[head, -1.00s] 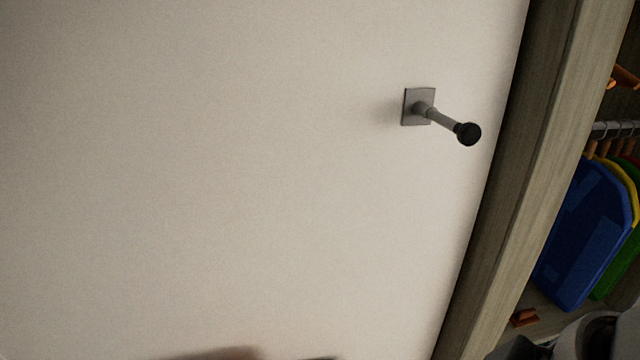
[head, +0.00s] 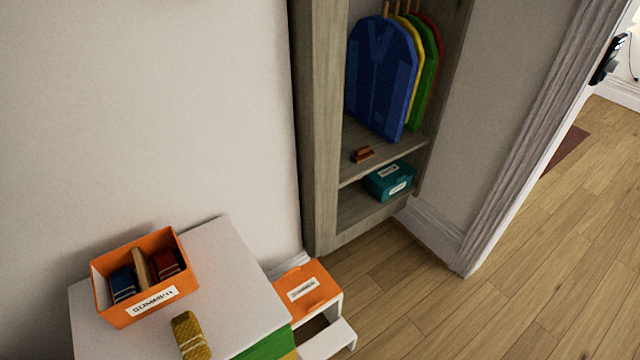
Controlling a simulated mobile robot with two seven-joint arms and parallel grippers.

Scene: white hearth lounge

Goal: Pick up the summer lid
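An orange, flat, lid-like piece with a white label (head: 306,289) lies on the upper step of a small white step stool, at the bottom middle of the head view. Its lettering is too small to read. An orange box labelled SUMMER (head: 141,308) stands open on a white-topped cabinet at lower left. It holds rolled blue and red cloths and a tan divider. Neither of my grippers shows in the head view.
A yellow rolled cloth (head: 189,336) lies on the white cabinet top (head: 236,268). The white step stool (head: 334,338) stands beside the cabinet. A wooden wardrobe (head: 318,150) holds coloured jackets and a teal box (head: 389,181). The wooden floor (head: 440,310) at right is clear.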

